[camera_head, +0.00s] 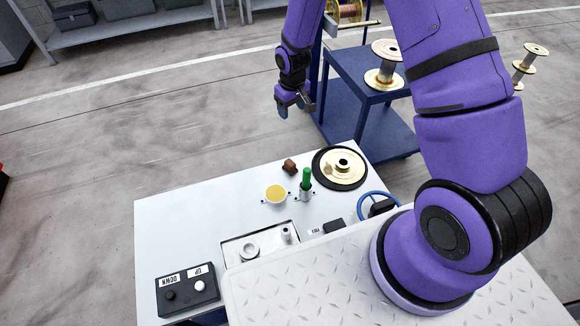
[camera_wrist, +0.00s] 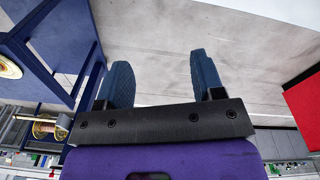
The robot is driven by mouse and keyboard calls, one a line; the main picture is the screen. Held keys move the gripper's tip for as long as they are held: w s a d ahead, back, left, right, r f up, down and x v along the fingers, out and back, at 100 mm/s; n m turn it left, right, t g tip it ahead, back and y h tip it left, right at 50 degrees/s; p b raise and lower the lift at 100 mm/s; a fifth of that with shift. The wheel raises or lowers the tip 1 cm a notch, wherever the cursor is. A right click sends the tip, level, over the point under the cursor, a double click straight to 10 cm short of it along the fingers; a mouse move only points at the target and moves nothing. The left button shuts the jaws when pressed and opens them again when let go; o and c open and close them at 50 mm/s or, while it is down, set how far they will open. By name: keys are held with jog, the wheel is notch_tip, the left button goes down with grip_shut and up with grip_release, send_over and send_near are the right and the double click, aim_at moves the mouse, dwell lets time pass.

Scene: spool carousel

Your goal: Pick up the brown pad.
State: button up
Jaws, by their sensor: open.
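In the head view a small brown block (camera_head: 290,166), which looks like the brown pad, sits on the white tabletop (camera_head: 180,225) near its far edge. It lies left of the black-rimmed brass disc and just behind the green-topped peg. My gripper (camera_head: 294,106) is up beyond the table's far edge, well apart from the brown pad. In the wrist view my gripper (camera_wrist: 163,82) shows two blue fingers spread apart with nothing between them. The brown pad is not in the wrist view.
A brass disc (camera_head: 349,164), green peg (camera_head: 306,179), yellow round pad (camera_head: 276,194) and button box (camera_head: 187,289) are on the table. A blue cart (camera_head: 345,108) with spools stands behind it. The table's left part is largely clear.

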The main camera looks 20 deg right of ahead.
jog(key=g, duration=0.1)
send_over(290, 162)
jog(key=shift+n, duration=0.4)
notch_tip(290, 162, down, 15)
jog(key=shift+s+a+f, duration=0.1)
jog(key=shift+a, duration=0.05)
jog(key=shift+f, duration=5.05)
jog(key=shift+c, duration=0.4)
jog(key=c, duration=1)
jog(key=shift+r, duration=0.15)
jog(key=shift+r, duration=4.9)
